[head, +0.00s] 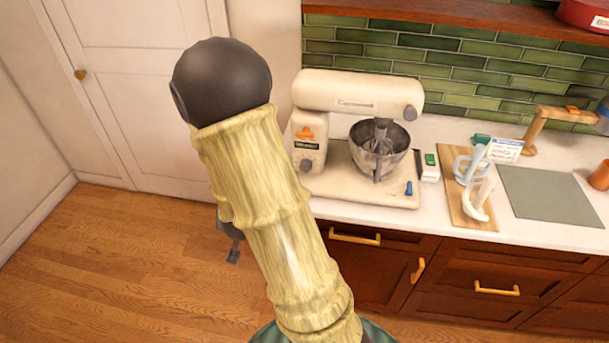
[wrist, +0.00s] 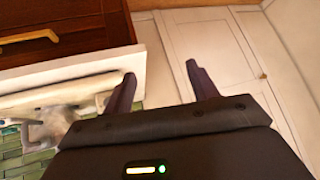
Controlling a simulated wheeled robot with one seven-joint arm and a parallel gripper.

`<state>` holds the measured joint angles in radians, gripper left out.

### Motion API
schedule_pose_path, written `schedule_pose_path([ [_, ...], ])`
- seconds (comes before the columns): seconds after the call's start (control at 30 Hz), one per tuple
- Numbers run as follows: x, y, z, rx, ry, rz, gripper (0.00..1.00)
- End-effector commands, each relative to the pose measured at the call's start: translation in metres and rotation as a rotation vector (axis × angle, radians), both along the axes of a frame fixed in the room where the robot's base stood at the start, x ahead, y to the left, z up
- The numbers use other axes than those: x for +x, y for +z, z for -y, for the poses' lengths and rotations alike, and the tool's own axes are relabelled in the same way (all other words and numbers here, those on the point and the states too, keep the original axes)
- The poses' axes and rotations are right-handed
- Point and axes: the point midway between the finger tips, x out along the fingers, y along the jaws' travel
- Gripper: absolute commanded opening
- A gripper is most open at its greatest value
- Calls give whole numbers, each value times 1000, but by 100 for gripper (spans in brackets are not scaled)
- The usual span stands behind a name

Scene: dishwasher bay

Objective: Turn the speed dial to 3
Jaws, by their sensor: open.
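A cream stand mixer (head: 345,92) stands on the white counter. The round grey speed dial (head: 305,165) is on the front of its column, below a small dark display (head: 306,146) and an orange lever (head: 304,133). The dial's setting is too small to read. My gripper (wrist: 160,75) is open, with nothing between its fingers. In the head view my gripper (head: 232,240) is partly hidden behind my arm, low and left of the counter, apart from the dial. The wrist view shows part of the mixer (wrist: 70,118) at left; the dial cannot be made out there.
A metal bowl (head: 380,148) sits under the mixer head. To its right are a wooden board (head: 471,212) with attachments, a grey-green mat (head: 550,196) and a wooden arm stand (head: 540,125). Drawers (head: 500,280) are below. Floor (head: 130,270) is clear at left.

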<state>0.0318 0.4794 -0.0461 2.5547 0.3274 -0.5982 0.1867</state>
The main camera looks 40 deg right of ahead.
Motion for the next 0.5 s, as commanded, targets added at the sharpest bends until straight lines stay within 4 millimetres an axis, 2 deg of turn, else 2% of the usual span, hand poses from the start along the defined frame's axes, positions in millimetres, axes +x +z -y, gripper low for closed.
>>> schedule_pose_path([
  [0.03,2,-15,12,-22,-51,29,58],
  [0.2,8,-39,53,-127,-203,168,58],
  [0.5,-12,-63,113,-402,-366,401,58],
])
